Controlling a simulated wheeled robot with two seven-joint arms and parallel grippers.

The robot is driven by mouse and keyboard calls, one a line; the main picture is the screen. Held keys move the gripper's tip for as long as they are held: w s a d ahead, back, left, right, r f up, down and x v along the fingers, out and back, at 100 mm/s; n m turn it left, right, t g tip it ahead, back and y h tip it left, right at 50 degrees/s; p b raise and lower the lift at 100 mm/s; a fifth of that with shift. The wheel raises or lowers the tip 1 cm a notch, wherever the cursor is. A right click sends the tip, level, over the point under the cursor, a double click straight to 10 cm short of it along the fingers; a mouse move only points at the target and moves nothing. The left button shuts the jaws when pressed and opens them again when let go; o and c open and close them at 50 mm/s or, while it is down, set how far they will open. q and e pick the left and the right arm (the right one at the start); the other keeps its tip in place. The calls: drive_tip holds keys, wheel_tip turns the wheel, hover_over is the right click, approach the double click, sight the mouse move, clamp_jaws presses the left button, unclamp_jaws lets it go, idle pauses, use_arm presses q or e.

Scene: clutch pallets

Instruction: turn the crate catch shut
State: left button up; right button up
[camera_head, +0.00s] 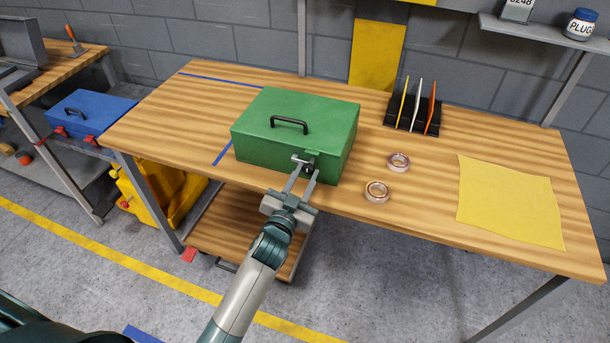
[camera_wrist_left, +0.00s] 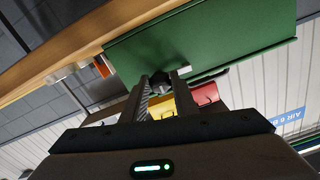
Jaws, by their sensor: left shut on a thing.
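The green crate (camera_head: 296,130) stands on the wooden bench with its lid down and a black handle (camera_head: 289,124) on top. Its catch (camera_head: 309,163) is on the front face, toward the right end. My left gripper (camera_head: 305,170) reaches it from the front and is shut on the catch. In the left wrist view, the fingers of my left gripper (camera_wrist_left: 162,92) close around a dark knob of the catch (camera_wrist_left: 161,80), against the green crate wall (camera_wrist_left: 215,40). The fingers partly hide the catch, so its exact angle is hard to tell. My right gripper is not in view.
Two metal rings (camera_head: 398,161) lie right of the crate. A yellow sheet (camera_head: 510,203) lies farther right. A black rack (camera_head: 412,121) with upright coloured pieces stands behind. The bench front edge runs just under my left gripper. A blue case (camera_head: 88,112) sits left, off the bench.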

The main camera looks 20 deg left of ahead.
use_arm(q)
drive_tip(key=shift+m, duration=0.3)
drive_tip(key=m, duration=0.3)
drive_tip(key=shift+m+p, duration=0.3)
drive_tip(key=shift+p, duration=0.1)
drive_tip(key=m, duration=0.4)
drive_tip(key=shift+a+r+p, duration=0.1)
drive_tip(key=shift+p, duration=0.2)
drive_tip(key=m, duration=0.5)
drive_tip(key=shift+r, duration=0.1)
drive_tip(key=m+p, duration=0.1)
drive_tip(key=m, duration=0.3)
drive_tip(key=shift+m, duration=0.3)
drive_tip(key=o, duration=1.1)
drive_tip(key=shift+c, duration=0.2)
drive_tip(key=shift+s, duration=0.1)
